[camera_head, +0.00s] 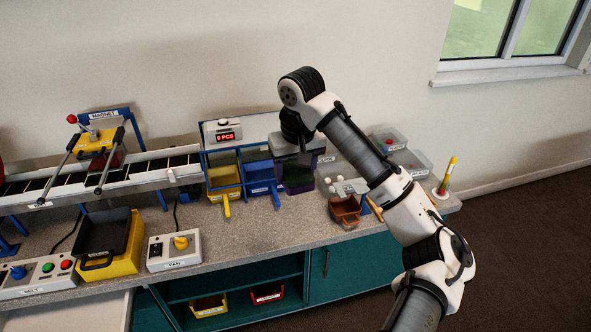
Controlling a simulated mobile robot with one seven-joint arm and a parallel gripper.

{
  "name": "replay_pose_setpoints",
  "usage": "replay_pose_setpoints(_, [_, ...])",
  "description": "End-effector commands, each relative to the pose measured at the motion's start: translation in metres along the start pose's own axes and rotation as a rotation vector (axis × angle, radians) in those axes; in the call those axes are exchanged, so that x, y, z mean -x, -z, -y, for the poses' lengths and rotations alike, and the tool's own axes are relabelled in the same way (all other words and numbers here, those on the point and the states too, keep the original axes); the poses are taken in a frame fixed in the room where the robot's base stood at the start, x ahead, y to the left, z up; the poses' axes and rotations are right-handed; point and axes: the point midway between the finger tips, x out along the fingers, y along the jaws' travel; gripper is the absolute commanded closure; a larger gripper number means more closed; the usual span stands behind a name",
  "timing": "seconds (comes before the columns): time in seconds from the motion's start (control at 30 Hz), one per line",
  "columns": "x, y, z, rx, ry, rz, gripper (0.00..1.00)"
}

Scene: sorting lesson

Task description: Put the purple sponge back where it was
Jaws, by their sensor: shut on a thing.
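I cannot pick out the purple sponge.
A yellow bin (222,178) and a blue bin (259,173) stand left of the purple bin. A brown scoop-like tray (345,212) and clear boxes (410,161) lie right, near my arm. A conveyor (60,181) runs left. The bench front (245,231) is clear.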

Motion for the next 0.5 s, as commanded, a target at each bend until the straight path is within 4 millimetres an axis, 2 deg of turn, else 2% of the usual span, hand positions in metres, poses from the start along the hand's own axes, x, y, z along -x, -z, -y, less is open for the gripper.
replay_pose_setpoints(0.03, [0.0,0.0,0.0,0.0,0.0,0.0,0.63])
replay_pose_setpoints(0.07, [-0.009,-0.002,0.0,-0.006,0.003,0.004,0.63])
replay_pose_setpoints(0.27, [-0.077,-0.016,-0.003,-0.069,-0.002,0.006,0.63])
replay_pose_setpoints(0.37, [-0.117,-0.024,-0.004,-0.108,-0.006,0.006,0.63])
replay_pose_setpoints(0.5, [-0.186,-0.037,-0.006,-0.172,-0.015,0.008,0.63])
